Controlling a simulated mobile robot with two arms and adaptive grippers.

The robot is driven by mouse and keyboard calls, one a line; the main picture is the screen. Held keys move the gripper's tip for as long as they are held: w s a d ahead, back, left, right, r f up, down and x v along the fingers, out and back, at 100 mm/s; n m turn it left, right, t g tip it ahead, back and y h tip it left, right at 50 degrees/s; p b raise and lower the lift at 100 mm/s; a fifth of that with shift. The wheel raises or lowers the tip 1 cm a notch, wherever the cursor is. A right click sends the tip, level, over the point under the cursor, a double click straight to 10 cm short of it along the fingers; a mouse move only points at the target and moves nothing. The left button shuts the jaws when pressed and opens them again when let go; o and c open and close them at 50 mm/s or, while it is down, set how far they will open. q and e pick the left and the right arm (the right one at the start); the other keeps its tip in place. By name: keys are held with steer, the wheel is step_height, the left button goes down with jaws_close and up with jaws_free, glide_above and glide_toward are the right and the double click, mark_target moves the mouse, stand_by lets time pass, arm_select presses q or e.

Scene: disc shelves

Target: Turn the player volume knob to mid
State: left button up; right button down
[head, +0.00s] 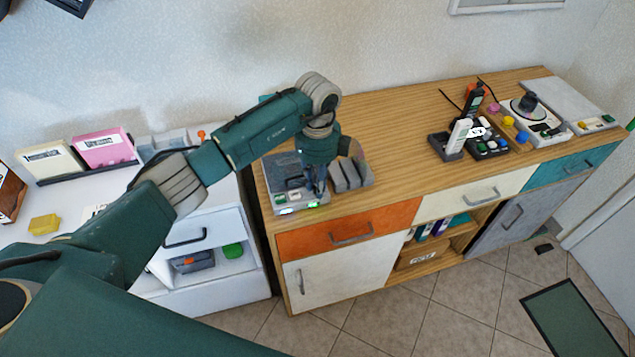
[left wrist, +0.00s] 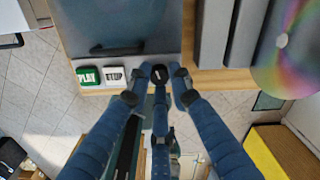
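The player (head: 284,168) is a grey box at the left end of the wooden cabinet top; its front lights glow green. In the left wrist view the player (left wrist: 125,22) shows a dark handle, a green PLAY button (left wrist: 89,76) and a white button (left wrist: 115,76). A small black round knob (left wrist: 160,73) with a pale mark sits right of them at its front edge. My left gripper (head: 318,190) is over the player's front right. Its blue fingers (left wrist: 161,76) close in around the knob, seemingly touching it. The mark's exact angle is too small to read. My right gripper is out of view.
Grey upright blocks (head: 350,176) stand right beside the player, close to my gripper. A shiny disc (left wrist: 284,55) shows in the left wrist view. Handsets and a turntable (head: 530,112) are at the cabinet's far right. The middle of the wooden top (head: 390,125) is clear.

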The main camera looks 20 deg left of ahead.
arm_select(q)
jaws_close()
steer(key=shift+f+m+b, duration=0.2)
steer(key=shift+m+b, duration=0.5)
steer(key=shift+b, duration=0.2)
steer(key=shift+m+b, duration=0.4)
steer(key=shift+m, duration=0.2)
steer(key=shift+r, duration=0.1)
steer(key=shift+r+m, duration=0.15)
steer(key=shift+m, duration=0.15)
steer(key=o, duration=0.7)
jaws_free()
steer(key=shift+d, duration=0.1)
steer(key=shift+c, duration=0.2)
